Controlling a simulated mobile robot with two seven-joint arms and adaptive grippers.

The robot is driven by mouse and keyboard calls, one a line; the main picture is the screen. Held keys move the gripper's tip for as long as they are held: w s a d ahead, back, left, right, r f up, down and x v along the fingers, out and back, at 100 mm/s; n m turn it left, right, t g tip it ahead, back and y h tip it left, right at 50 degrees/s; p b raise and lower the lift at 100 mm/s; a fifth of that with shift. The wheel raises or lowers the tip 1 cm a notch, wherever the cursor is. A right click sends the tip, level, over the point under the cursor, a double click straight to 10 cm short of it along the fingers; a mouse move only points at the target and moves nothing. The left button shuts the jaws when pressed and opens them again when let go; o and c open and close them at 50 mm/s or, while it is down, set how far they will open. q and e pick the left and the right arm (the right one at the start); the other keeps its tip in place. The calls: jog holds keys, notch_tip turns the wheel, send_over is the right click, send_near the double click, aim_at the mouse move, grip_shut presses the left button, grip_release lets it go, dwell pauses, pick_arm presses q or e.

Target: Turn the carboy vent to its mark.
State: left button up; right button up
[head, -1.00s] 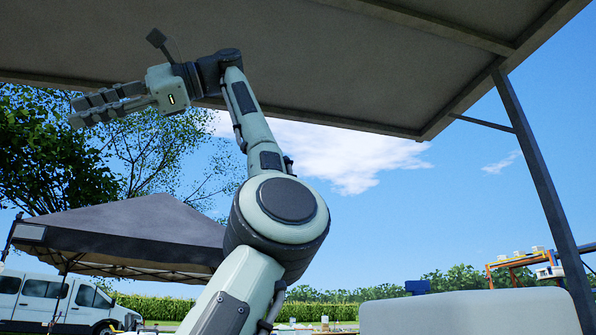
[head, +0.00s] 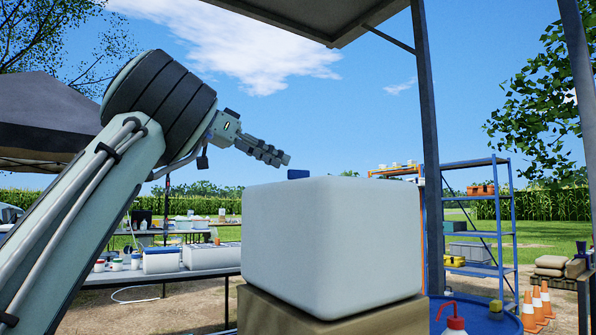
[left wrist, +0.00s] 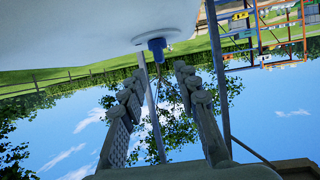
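The carboy (head: 335,235) is a large white block-shaped container in the head view. Its blue vent (head: 298,174) stands up from the top surface. My left gripper (head: 284,158) is above the carboy's left part, its fingertips just above and left of the vent. The left wrist view is upside down: the carboy (left wrist: 80,30) fills the top, and the vent (left wrist: 157,46) lies beyond my two spread, empty fingertips (left wrist: 158,75). The gripper appears apart from the vent. The vent's mark cannot be made out. My right gripper is in neither view.
The carboy rests on a brown support (head: 300,315). A canopy post (head: 428,150) and a blue shelf rack (head: 480,225) stand to the right. A red-topped bottle (head: 454,322) is at the lower right. A table (head: 200,272) with containers is behind left. Air above the carboy is open.

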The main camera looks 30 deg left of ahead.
aim_at(299, 175)
pick_arm(q)
jog(key=x, duration=0.6)
jog(key=shift+w+f, duration=0.1)
jog(key=shift+w, duration=0.1)
grip_shut()
